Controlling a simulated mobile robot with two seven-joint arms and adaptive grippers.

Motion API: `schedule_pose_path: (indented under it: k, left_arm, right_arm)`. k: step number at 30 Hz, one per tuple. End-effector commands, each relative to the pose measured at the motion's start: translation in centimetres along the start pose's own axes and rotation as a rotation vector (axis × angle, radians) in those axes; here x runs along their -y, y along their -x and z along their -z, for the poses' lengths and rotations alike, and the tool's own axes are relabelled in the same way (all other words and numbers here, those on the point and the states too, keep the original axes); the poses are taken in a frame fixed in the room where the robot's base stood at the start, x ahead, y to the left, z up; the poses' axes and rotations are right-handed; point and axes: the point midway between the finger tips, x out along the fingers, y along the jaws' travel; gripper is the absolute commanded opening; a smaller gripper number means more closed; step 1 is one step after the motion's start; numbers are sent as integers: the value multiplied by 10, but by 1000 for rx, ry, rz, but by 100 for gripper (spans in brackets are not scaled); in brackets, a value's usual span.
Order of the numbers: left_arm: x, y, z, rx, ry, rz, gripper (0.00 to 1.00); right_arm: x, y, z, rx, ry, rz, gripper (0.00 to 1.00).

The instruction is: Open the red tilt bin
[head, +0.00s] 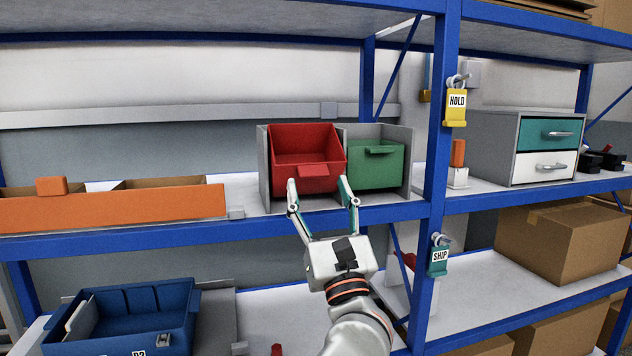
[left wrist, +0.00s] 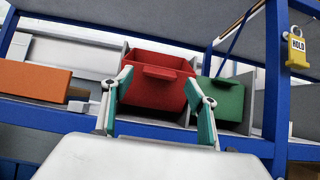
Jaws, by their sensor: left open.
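The red tilt bin (head: 308,160) sits in a grey housing on the middle shelf. It is tilted forward, its top open and its inside showing. Its front lip handle (head: 313,171) faces me. The red bin also shows in the left wrist view (left wrist: 154,95). My left gripper (head: 318,182) is open and empty in front of the bin, with one finger toward each side of its lower front. I cannot tell whether the fingers touch it. My right gripper is not in view.
A green bin (head: 376,168) stands upright beside the red one. An orange tray (head: 110,210) lies to the left. A blue upright post (head: 437,130) with a yellow HOLD tag (head: 456,106) stands to the right. A blue bin (head: 130,325) is on the lower shelf.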

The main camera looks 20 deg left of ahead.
Motion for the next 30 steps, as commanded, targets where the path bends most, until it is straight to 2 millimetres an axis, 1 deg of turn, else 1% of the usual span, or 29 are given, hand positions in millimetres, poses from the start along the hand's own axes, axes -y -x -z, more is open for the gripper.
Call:
schedule_pose_path:
  k: [1,6,9,13,18,27,30]
  left_arm:
    - [0,12,2,-4,0,1,58]
    - [0,47,2,-4,0,1,58]
    - [0,65,1,-2,0,0,58]
    - [0,81,1,-2,-1,0,58]
    - [-1,90,0,0,-1,-2,58]
    - [-1,91,0,1,-2,-1,58]
    - [-3,96,4,9,-40,8,58]
  right_arm:
    - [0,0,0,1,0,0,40]
    - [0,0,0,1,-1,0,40]
    - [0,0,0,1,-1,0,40]
    - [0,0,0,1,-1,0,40]
    - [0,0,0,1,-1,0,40]
    - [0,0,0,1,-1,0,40]
    - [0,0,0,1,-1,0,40]
